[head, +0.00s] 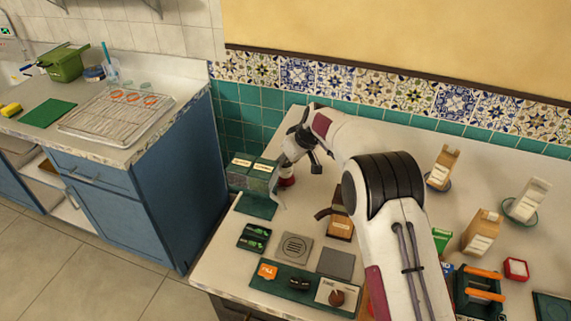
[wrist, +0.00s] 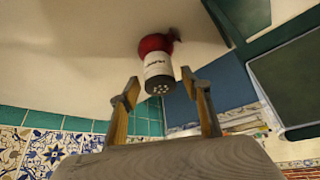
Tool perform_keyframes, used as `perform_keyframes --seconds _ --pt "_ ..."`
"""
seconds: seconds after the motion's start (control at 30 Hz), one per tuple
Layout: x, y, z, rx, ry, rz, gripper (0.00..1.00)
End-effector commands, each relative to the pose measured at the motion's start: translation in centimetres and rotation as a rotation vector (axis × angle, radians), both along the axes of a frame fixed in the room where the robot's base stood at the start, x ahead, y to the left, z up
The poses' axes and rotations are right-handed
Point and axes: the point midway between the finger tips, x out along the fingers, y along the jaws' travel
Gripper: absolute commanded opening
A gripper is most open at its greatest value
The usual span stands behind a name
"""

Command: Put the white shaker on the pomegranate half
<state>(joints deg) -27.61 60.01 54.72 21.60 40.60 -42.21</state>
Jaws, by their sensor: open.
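The white shaker (wrist: 157,70) has dark lettering and a perforated top facing my gripper. The red pomegranate half (wrist: 155,43) is directly at the shaker's far end in the wrist view, and the shaker appears to stand on it. In the head view the red of the pomegranate half (head: 287,181) shows below my gripper, and the shaker is largely hidden there. My gripper (wrist: 159,82) is open, its two fingertips on either side of the shaker's top end, with visible gaps. I cannot tell how fully the shaker is seated.
A glass-like box with labels (head: 254,170) stands close left of my gripper. A brown wooden box (head: 340,224) stands to the right. Flat tiles and cards, including a grey tile (head: 296,247), lie toward the front. The tiled wall (head: 297,75) is behind.

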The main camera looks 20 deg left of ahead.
Motion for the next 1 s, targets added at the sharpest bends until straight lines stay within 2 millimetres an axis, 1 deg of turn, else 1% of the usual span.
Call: perform_keyframes --seconds 0.8,1.0 --pt "-2.4 -3.7 7.7 0.0 0.0 0.0 0.47" --pt "-2.9 -4.4 9.0 -0.001 0.001 0.0 0.47"
